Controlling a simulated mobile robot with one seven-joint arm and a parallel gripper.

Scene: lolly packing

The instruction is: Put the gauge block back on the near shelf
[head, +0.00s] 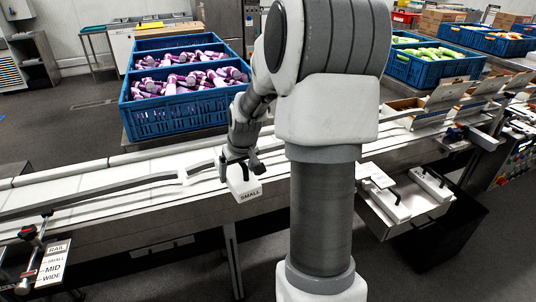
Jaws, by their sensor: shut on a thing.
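A white gauge block (245,190) marked SMALL hangs below my gripper (241,165), left of the middle of the head view. My gripper is shut on it from above, and the block is in front of the conveyor's near side. The grip point is small and partly dark, so finger detail is hard to see. A pale shelf (412,222) juts out below the conveyor at the right. White blocks with black handles stand on it, one at the left (388,204) and one at the right (432,184). My arm's column hides the area left of the shelf.
The conveyor (110,190) with its guide rails runs across the view behind the block. A blue crate of purple-and-white items (180,120) stands beyond it. A RAIL, SMALL, MID, WIDE sign (53,262) is at the lower left. A dark bin (448,240) stands below the shelf.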

